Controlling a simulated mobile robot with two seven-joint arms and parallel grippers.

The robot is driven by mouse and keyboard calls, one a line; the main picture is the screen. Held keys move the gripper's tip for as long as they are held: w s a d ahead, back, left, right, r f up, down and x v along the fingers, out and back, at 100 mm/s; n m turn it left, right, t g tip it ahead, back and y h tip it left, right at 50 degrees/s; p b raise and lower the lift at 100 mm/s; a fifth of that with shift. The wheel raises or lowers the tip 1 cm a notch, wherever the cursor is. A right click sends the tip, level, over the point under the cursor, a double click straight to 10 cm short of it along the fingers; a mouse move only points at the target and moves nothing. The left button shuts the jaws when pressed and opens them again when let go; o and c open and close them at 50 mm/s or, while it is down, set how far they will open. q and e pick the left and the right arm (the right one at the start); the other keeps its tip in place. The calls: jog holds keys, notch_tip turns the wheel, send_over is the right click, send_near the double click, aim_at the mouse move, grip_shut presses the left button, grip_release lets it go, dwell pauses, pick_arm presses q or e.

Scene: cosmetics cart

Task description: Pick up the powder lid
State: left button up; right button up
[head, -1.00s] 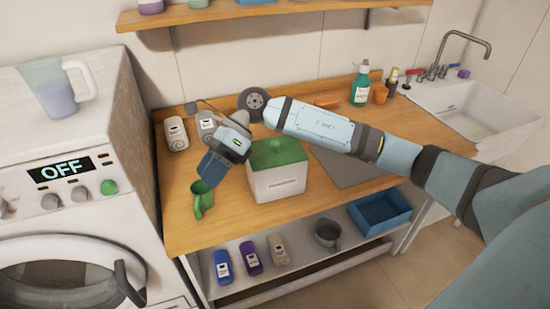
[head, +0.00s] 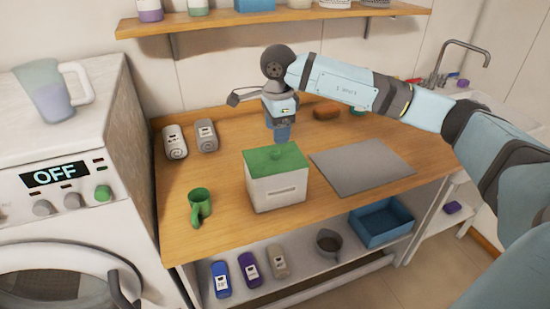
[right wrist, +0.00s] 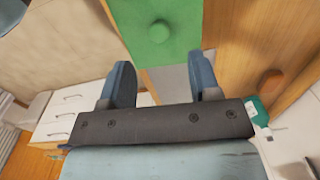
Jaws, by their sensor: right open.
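The powder lid (head: 262,162) is a flat green cover with a small round knob. It sits on the white powder box (head: 277,190), which stands on the wooden counter. My right gripper (head: 282,140) points down near the far edge of the lid and looks a little above it. In the right wrist view, my open right gripper (right wrist: 162,82) has its two fingers spread with nothing between them. The green lid (right wrist: 180,45) and its knob (right wrist: 160,31) show beyond the fingertips. My left gripper is not in view.
The washing machine (head: 70,190) borders the counter's left side. A shelf (head: 215,25) hangs above.

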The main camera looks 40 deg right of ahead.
aim_at(275, 150)
jog(key=shift+w+a+f+p, duration=0.1)
jog(key=shift+f+p, duration=0.15)
jog(key=shift+f, duration=1.3)
jog(key=shift+w+a+f+p, duration=0.1)
jog(key=shift+f+p, duration=0.1)
jog(key=shift+f, duration=1.3)
grip_shut()
